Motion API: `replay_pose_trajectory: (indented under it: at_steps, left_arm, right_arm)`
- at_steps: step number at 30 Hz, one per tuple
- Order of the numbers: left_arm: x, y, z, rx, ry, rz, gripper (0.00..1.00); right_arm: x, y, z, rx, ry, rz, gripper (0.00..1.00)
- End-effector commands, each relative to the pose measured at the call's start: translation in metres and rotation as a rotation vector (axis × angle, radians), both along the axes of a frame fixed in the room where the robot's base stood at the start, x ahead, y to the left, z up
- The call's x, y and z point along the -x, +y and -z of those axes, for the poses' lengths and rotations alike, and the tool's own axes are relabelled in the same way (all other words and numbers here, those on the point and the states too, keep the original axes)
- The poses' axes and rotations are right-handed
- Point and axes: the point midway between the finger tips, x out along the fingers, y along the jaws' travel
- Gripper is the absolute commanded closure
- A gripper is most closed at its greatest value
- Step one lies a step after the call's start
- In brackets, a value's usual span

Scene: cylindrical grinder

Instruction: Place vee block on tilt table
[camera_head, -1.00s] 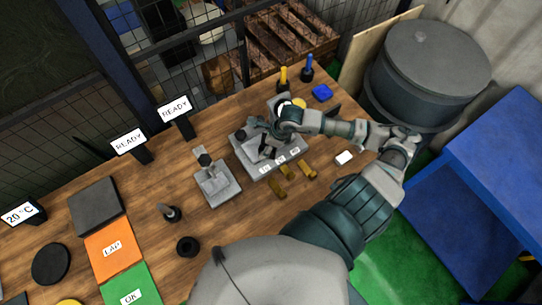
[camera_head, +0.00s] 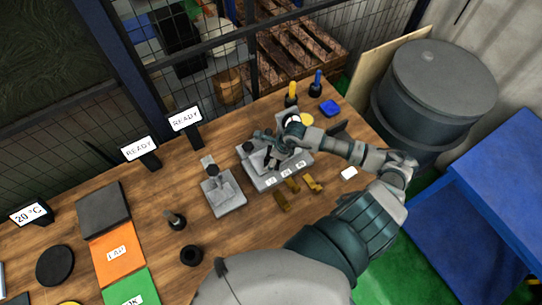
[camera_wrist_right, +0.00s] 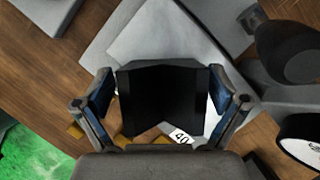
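A dark block with a shallow notch along its upper edge, which looks like the vee block (camera_wrist_right: 162,100), sits between the blue-padded fingers of my right gripper (camera_wrist_right: 163,98) in the wrist view. The fingers appear closed on its two sides. In the head view my right gripper (camera_head: 268,152) is over a grey base with white number tags (camera_head: 262,182), and the block is small and partly covered there. A grey plate with a post (camera_head: 224,196) stands to the left of that base. I cannot tell which is the tilt table, or whether the block touches the base. My left gripper is not in view.
Brass-coloured pieces (camera_head: 283,201) lie in front of the tagged base. Yellow-handled (camera_head: 291,94) and blue-handled (camera_head: 315,84) tools stand behind it. A dark ring (camera_head: 191,255) and orange mat (camera_head: 117,253) lie left.

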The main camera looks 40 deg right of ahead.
Motion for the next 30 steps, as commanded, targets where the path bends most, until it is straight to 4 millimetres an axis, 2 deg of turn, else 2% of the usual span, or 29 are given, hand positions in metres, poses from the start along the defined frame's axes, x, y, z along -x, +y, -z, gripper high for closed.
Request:
replay_pose_trajectory:
  at_steps: [11, 14, 24, 30]
  left_arm:
    - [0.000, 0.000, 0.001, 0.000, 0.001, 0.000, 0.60]
    - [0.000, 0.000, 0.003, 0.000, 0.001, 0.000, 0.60]
    - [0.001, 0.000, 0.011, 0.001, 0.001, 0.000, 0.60]
    - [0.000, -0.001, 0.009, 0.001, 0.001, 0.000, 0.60]
  right_arm:
    - [0.002, -0.004, -0.006, -0.001, 0.000, 0.000, 0.02]
    - [0.007, -0.008, -0.020, 0.001, -0.001, -0.003, 0.02]
    - [0.030, -0.026, -0.089, 0.005, 0.002, -0.003, 0.02]
    - [0.036, -0.029, -0.107, 0.001, 0.002, 0.000, 0.02]
